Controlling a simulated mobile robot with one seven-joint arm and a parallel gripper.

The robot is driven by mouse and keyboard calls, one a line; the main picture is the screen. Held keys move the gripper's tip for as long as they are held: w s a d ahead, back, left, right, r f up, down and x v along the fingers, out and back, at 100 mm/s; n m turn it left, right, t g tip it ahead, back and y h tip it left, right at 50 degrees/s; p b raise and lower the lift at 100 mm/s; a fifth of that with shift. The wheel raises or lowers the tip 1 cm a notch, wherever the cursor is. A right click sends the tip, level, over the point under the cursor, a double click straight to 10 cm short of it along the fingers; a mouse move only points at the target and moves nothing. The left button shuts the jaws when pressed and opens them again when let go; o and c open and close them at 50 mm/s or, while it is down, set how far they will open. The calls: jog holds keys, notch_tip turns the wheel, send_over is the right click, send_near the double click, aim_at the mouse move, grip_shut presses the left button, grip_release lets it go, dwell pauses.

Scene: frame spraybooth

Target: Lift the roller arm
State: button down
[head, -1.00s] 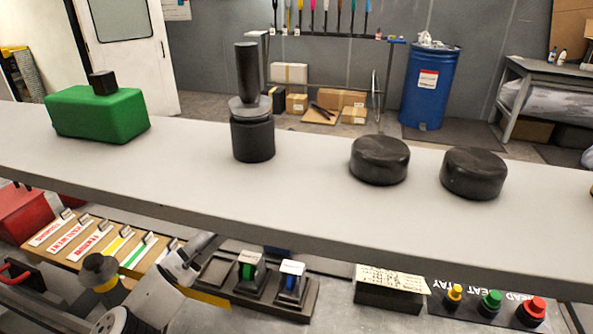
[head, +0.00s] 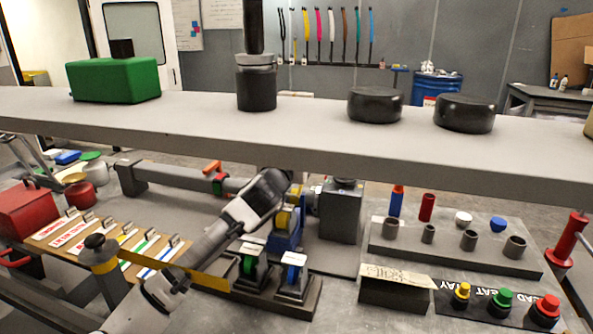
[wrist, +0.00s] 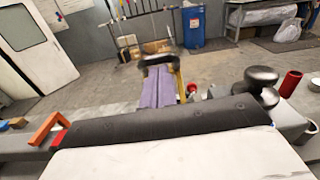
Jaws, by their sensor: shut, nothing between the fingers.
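Under the shelf in the head view, a blue block (head: 287,236) carries a yellow wheel-like part (head: 284,217), beside a dark grey box (head: 341,212). This looks like the roller mechanism, but I cannot tell exactly which part is the roller arm. My gripper (head: 277,185) is shut and empty, just left of and above the yellow part, and partly covers the mechanism. Whether it touches is unclear. In the wrist view, a purple-blue piece (wrist: 158,90) with a dark curved top and a yellow strip beside it stands beyond my pale wrist housing.
A long grey shelf (head: 330,140) runs just above my gripper, bearing a green block (head: 115,80) and dark cylinders. Green and blue rockers (head: 270,285) stand below. A peg board (head: 450,250) and push-buttons (head: 500,300) are at right.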

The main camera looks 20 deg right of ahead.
jog(key=shift+s+a+r+p, duration=0.15)
jog(key=shift+s+a+r, duration=0.15)
jog(key=shift+s, duration=0.15)
jog(key=shift+s+a+r+p, duration=0.15)
jog(key=shift+s+a, duration=0.15)
jog(key=shift+s, duration=0.15)
jog(key=shift+s+f, duration=0.1)
dwell(1.2)
